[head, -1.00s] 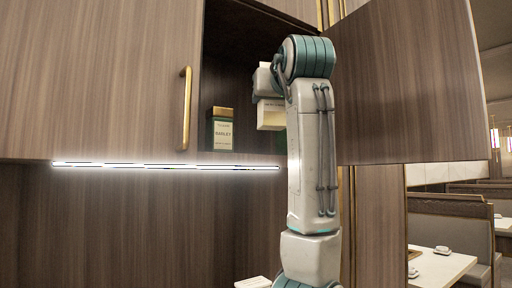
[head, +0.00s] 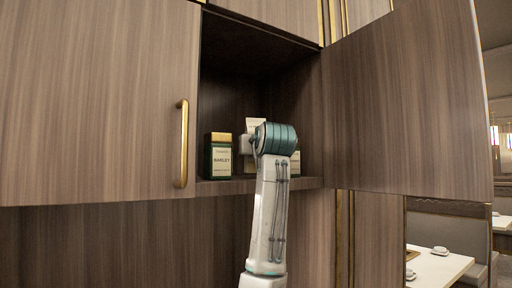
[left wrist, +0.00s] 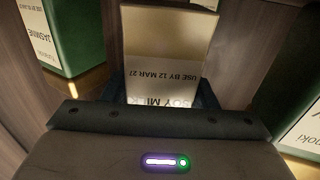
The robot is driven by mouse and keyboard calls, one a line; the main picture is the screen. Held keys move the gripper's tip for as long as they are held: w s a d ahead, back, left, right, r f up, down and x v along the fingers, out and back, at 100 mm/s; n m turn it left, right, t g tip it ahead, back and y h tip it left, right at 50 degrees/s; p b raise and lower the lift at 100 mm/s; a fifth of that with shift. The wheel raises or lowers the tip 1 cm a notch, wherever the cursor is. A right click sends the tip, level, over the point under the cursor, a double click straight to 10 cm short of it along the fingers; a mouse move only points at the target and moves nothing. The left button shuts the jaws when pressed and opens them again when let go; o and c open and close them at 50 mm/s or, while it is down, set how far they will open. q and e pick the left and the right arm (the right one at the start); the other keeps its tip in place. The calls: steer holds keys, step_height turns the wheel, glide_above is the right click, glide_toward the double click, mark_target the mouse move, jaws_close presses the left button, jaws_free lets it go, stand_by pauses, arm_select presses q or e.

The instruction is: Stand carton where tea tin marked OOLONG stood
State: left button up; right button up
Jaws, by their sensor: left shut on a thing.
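A pale carton (head: 256,124) is in my left gripper (head: 248,145), inside the open cabinet, partly hidden by my arm. In the left wrist view the carton (left wrist: 165,55) reads SOY MILK and USE BY 12 MAR 27, upside down, between the fingers of the gripper (left wrist: 155,92). In the head view it sits between a green tin marked BARLEY (head: 221,160) on the left and another tin (head: 296,163) on the right. I cannot tell whether its base touches the shelf. No tin marked OOLONG is readable. My right gripper is not in view.
A green tin marked JASMINE (left wrist: 75,40) is close beside the carton in the left wrist view; another tin (left wrist: 303,130) is at the lower right. The cabinet door (head: 410,100) stands open at right. The closed door has a brass handle (head: 182,143).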

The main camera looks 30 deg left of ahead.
arm_select(q)
steer(key=shift+a+f, duration=0.1)
steer(key=shift+f, duration=0.6)
steer(key=shift+s, duration=0.1)
steer(key=o, duration=1.3)
steer(key=shift+f, duration=0.1)
steer(key=shift+o, duration=0.2)
